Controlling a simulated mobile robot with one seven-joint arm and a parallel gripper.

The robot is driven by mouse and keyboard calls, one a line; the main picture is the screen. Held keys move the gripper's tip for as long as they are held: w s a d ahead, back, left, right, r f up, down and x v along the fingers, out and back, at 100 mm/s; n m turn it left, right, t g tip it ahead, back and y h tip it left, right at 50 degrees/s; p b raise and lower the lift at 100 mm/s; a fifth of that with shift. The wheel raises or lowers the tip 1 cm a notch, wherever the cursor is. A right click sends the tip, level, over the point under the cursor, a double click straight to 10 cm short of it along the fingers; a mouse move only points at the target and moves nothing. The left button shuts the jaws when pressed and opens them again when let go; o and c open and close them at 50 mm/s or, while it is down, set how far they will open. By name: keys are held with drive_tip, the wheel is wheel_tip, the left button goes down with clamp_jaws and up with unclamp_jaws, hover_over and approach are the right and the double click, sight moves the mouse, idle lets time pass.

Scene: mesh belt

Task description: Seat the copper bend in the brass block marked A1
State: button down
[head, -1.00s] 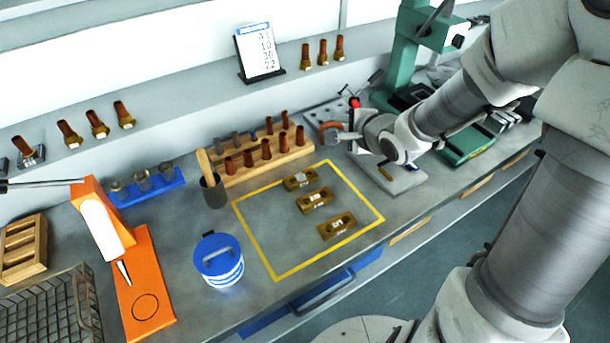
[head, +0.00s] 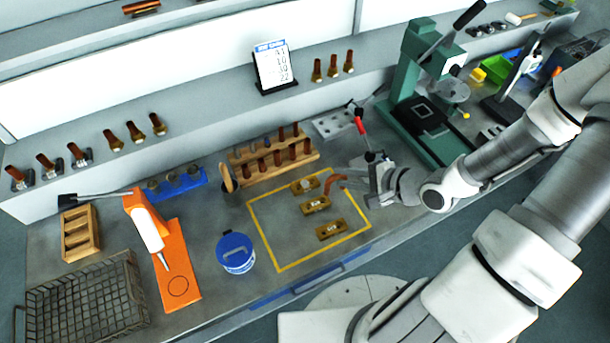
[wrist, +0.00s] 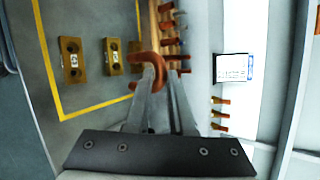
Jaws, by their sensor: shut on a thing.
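My gripper (head: 350,181) is shut on the copper bend (head: 336,182), a curved hook of pipe. In the wrist view the bend (wrist: 154,62) sits at the tips of the fingers (wrist: 160,78). Three brass blocks lie inside the yellow outline: a far one (head: 305,185), a middle one (head: 315,205) and a near one (head: 331,230). Each has a small white label, too small to read, so I cannot tell which is A1. The bend is just right of the far and middle blocks, apparently above the bench. In the wrist view the bend partly hides one block.
A wooden rack (head: 272,163) of copper pieces stands behind the outline. A blue-lidded tub (head: 235,252) is to its left, a green press (head: 420,110) to the right. A red-handled clamp (head: 361,130) stands behind my gripper.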

drive_tip(key=shift+s+a+r, duration=0.15)
drive_tip(key=shift+s+r, duration=0.1)
drive_tip(key=shift+s, duration=0.05)
drive_tip(key=shift+a+f, duration=0.1)
drive_tip(key=b, duration=0.7)
hover_over(305, 186)
drive_tip(key=d, duration=0.2)
wheel_tip(305, 186, down, 7)
drive_tip(key=f+b, duration=0.2)
drive_tip(key=b, duration=0.1)
drive_tip(key=f+b, duration=0.2)
drive_tip(key=shift+s, duration=0.35)
drive_tip(key=shift+r, duration=0.1)
drive_tip(key=c, duration=0.8)
unclamp_jaws()
